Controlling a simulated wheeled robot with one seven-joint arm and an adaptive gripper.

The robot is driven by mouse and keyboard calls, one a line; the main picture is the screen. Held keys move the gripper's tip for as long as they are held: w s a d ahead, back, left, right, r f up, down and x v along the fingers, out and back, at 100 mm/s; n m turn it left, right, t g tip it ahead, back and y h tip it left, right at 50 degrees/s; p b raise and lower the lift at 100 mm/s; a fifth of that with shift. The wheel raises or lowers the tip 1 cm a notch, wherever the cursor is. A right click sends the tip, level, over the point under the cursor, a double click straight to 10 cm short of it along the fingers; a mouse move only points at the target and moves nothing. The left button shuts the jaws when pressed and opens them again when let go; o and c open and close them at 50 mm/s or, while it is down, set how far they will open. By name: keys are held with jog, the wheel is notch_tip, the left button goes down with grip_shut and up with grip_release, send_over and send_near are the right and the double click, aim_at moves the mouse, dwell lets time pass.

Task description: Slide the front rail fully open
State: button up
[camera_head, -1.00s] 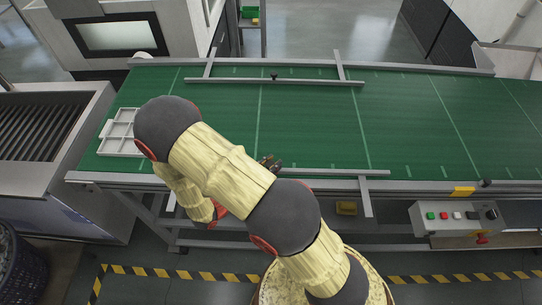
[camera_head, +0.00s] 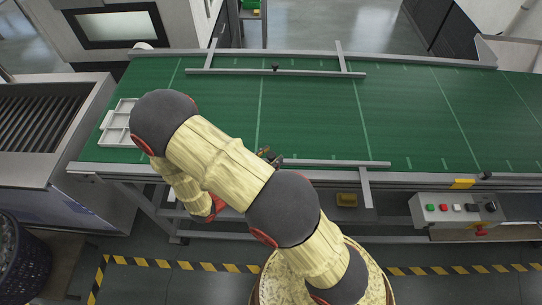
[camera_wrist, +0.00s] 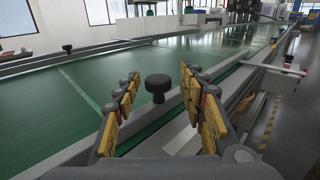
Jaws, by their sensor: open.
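The front rail (camera_head: 335,163) is a grey bar along the near side of the green conveyor, with a bracket (camera_head: 365,187) crossing the belt's near edge. My arm hides its left part in the head view. A black knob (camera_wrist: 157,86) stands upright in the wrist view, ahead of my gripper. My gripper (camera_wrist: 159,73) is open, its yellow-padded fingers spread to either side of the knob in the picture. I cannot tell whether the knob is between the pads or just beyond them.
A back rail (camera_head: 320,73) with its own small black knob (camera_head: 275,68) lies along the far side. A white compartment tray (camera_head: 117,122) is at the belt's left end. A control box (camera_head: 457,209) hangs at the front right. The belt's middle and right are clear.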

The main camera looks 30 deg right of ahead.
jog(key=s+a, duration=0.2)
jog(key=a, duration=0.9)
jog(key=shift+f, duration=0.1)
